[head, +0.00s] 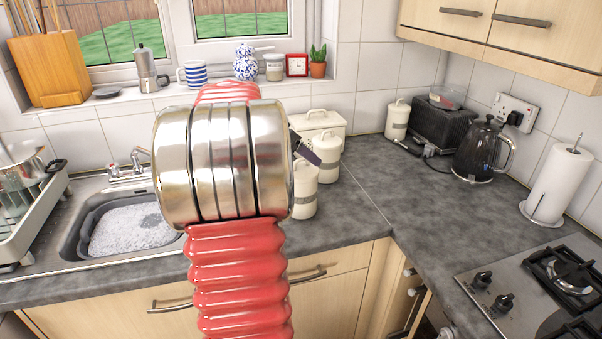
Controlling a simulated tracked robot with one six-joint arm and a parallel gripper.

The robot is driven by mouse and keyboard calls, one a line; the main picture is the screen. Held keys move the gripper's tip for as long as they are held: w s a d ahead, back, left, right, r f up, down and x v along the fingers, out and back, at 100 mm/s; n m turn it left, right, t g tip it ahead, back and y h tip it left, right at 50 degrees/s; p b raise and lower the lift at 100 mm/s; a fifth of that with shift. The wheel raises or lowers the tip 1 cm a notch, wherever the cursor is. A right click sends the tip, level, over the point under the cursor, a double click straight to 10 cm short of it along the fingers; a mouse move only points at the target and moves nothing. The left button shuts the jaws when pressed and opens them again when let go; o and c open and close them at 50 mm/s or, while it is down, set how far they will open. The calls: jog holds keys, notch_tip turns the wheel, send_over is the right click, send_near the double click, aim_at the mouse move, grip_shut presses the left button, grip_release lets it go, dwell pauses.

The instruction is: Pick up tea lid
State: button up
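Two white canisters with pale lids stand on the counter just right of my arm. The nearer canister (302,200) is partly hidden behind my arm, and its lid (308,172) shows only in part. The farther canister (328,165) stands just behind it, with its lid (326,146) on. A third lidded white canister (397,118) stands beside the toaster. No label is readable, so I cannot tell which lid is the tea lid. A dark piece of my gripper (306,152) shows above the nearer canister. My arm hides the rest, so its opening and any contact cannot be told.
A white bread bin (322,121) stands behind the canisters. A soapy sink (132,226) and dish rack (30,215) are at left. A toaster (440,122), black kettle (482,150), paper roll (560,185) and hob (545,290) are at right. The corner counter (400,195) is clear.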

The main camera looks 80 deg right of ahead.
aim_at(306, 165)
jog(key=shift+d+f, duration=0.15)
jog(key=shift+f, duration=0.05)
jog(key=shift+x, duration=2.55)
jog(key=shift+w, duration=0.1)
jog(key=shift+c, duration=0.4)
jog(key=shift+f, duration=0.1)
jog(key=c, duration=1)
jog(key=shift+f, duration=0.3)
grip_shut()
jog(key=shift+r, duration=0.2)
